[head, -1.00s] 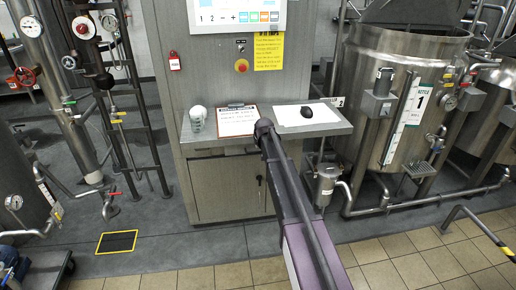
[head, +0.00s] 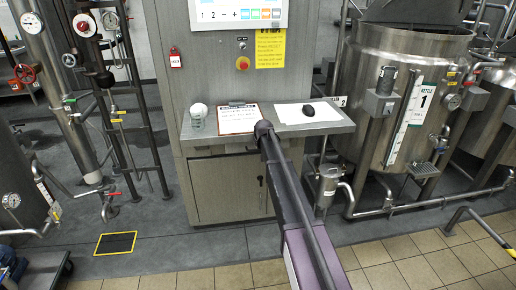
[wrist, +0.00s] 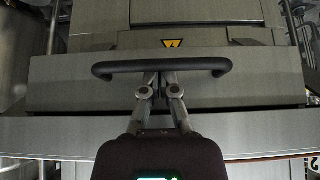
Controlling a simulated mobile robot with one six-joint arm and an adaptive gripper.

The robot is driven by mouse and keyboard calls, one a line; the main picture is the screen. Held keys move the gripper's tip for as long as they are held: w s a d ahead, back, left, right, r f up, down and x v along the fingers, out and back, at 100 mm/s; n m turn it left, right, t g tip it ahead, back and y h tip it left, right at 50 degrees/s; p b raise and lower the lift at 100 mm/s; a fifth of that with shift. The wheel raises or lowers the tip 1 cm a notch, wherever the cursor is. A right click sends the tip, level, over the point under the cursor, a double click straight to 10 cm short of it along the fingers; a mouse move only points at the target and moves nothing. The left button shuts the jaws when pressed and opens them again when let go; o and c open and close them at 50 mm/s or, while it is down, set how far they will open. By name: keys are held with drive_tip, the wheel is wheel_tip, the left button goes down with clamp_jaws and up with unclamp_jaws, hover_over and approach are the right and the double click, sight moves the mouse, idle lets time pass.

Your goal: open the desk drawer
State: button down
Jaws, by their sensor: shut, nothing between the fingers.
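The drawer front (wrist: 70,88) is a grey metal panel across the wrist view. A dark bar handle (wrist: 112,69) runs along its upper part. My gripper (wrist: 159,76) is shut, with its two fingertips together at the middle of the handle. I cannot tell whether they touch the bar or stop just short of it. In the head view the desk (head: 325,129) is a grey shelf on the control cabinet, and my arm reaches to its front edge. The drawer and fingers cannot be made out there.
On the desk lie a clipboard (head: 237,120), a white sheet (head: 290,115) with a black mouse (head: 308,111), and a whitish cup (head: 198,116). The kettle (head: 400,90) stands close on the right, with pipes low down. Pipework stands on the left.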

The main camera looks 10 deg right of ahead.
drive_tip(key=shift+s, duration=0.45)
drive_tip(key=s, duration=2)
drive_tip(key=shift+s, duration=0.15)
drive_tip(key=shift+r, duration=0.1)
drive_tip(key=p+v, duration=0.8)
drive_tip(key=v, duration=0.1)
drive_tip(key=shift+s+r, duration=0.3)
